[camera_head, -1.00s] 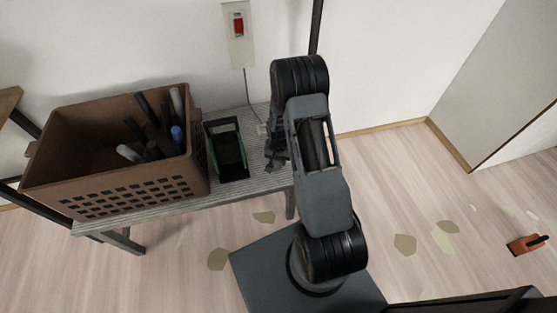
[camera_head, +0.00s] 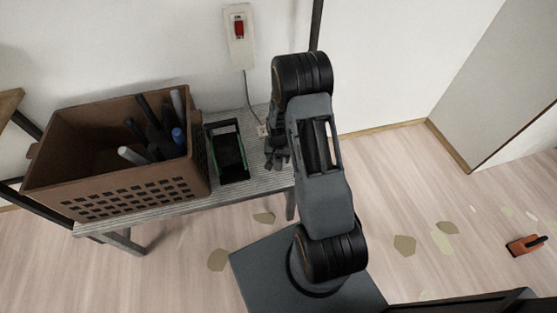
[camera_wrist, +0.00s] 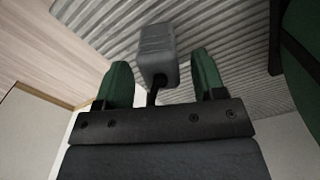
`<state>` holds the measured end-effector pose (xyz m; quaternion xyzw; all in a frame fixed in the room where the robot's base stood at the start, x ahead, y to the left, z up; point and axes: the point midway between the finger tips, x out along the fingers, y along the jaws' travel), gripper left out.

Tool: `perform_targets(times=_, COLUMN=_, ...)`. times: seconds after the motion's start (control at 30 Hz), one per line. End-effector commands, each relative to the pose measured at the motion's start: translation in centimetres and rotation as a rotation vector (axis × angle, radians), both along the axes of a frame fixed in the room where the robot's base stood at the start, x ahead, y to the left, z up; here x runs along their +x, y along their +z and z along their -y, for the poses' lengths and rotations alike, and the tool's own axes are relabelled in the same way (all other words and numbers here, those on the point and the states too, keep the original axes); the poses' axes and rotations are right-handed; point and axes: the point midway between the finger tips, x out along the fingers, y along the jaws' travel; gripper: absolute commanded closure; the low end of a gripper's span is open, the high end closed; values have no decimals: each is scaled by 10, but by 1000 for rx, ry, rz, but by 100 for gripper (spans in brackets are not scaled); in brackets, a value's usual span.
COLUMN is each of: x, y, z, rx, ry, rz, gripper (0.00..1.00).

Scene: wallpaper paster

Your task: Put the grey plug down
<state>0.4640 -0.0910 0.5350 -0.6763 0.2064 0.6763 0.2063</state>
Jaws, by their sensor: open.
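The grey plug (camera_wrist: 158,52) shows in the wrist view against the ridged bench top, with a short dark cord at its near end. My gripper (camera_wrist: 162,62) is open, with one green fingertip on each side of the plug and a visible gap to both. In the head view my gripper (camera_head: 277,160) is low over the right end of the bench (camera_head: 262,180). I cannot make out the grey plug there. Whether the plug's whole underside touches the bench is not clear.
A brown crate (camera_head: 125,190) with several tools and a black-and-green tray (camera_head: 229,152) stand left of my gripper. A red switch (camera_head: 239,28) is on the wall; its cord runs down to a pale block (camera_head: 263,131). An orange tool (camera_head: 525,245) lies on the floor.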

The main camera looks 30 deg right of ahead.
Motion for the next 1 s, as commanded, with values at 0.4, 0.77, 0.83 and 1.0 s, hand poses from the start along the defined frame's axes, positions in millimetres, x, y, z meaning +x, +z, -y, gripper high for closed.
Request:
perform_targets(times=0.4, x=0, y=76, z=0, rx=0, ry=0, rz=2, gripper=37)
perform_targets(times=0.77, x=-10, y=149, z=-17, rx=-12, ry=93, rz=50, gripper=37)
perform_targets(times=0.83, x=-22, y=179, z=-29, rx=-19, ry=153, rz=76, gripper=37)
perform_targets(times=1.0, x=-64, y=244, z=-55, rx=-38, ry=310, rz=139, gripper=37)
